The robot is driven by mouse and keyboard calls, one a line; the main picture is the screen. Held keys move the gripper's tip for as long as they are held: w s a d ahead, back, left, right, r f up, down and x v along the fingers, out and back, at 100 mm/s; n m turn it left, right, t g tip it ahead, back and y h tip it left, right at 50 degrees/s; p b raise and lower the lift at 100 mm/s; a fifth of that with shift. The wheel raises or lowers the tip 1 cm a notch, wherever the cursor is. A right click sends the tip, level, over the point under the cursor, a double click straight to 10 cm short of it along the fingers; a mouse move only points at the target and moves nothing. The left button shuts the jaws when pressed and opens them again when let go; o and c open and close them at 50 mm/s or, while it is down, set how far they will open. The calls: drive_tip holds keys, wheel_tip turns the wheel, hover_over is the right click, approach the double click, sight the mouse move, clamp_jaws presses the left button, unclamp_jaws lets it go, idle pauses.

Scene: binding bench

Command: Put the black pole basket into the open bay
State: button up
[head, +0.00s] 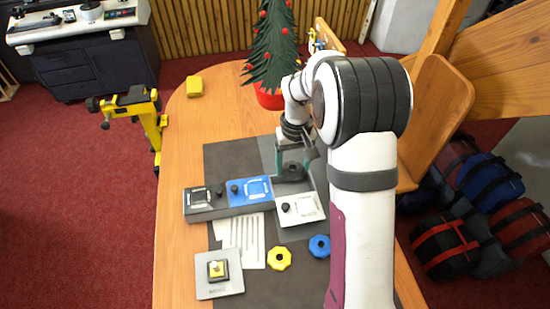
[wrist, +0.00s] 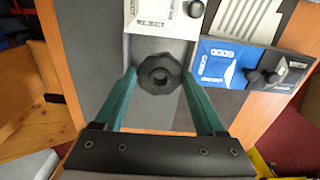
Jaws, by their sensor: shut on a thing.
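My gripper (wrist: 158,72) is shut on the black pole basket (wrist: 160,74), an eight-sided disc with a hole in its middle. The row has a black panel (head: 199,197), a blue panel (head: 256,188) and a white panel (head: 302,210), each with a dark knob.
A yellow basket (head: 279,258) and a blue basket (head: 319,246) lie in front of the row. A striped white sheet (head: 248,245) and a grey plate with a yellow block (head: 220,285) are left of them. A potted tree (head: 270,98) stands behind; a yellow box (head: 194,87) sits back left.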

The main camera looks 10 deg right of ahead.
drive_tip(key=shift+w+d+f, duration=0.1)
drive_tip(key=shift+f, duration=3.65)
drive_tip(key=shift+f, duration=0.1)
drive_tip(key=shift+f, duration=0.6)
drive_tip(key=o, duration=1.3)
wheel_tip(320, 180, up, 12)
drive_tip(key=shift+f, duration=0.2)
